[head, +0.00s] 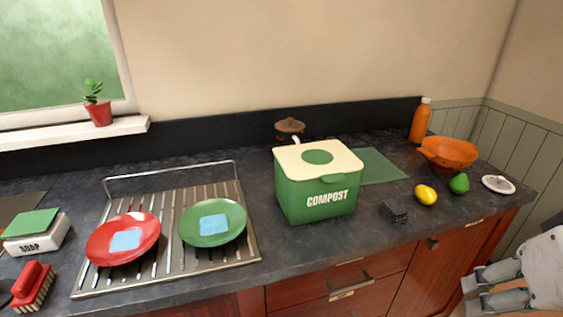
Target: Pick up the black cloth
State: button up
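A small dark, crumpled-looking bundle (395,210), which appears to be the black cloth, lies on the dark countertop. It is right of the green compost bin (290,197) and left of the lemon, near the front edge. It blends with the counter, so its outline is hard to make out. My gripper (473,291) is at the lower right, in front of the counter and apart from the cloth. Its fingers are spread with a gap between them, and nothing shows in it.
A lemon (426,195), an avocado (459,184) and a small white dish (498,184) sit right of the bundle. Behind are an orange colander (450,152), a bottle (421,120) and a green mat (378,166). A drying rack (170,220) with two plates is left. Drawers (340,285) are below.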

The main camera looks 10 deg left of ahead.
aim_at(392, 209)
jog(key=i+l+z, duration=0.1)
jog(key=i+l, duration=0.15)
jog(key=i, duration=0.15)
jog(key=i+l+z, duration=0.1)
jog(key=i+l, duration=0.15)
jog(key=i, duration=0.2)
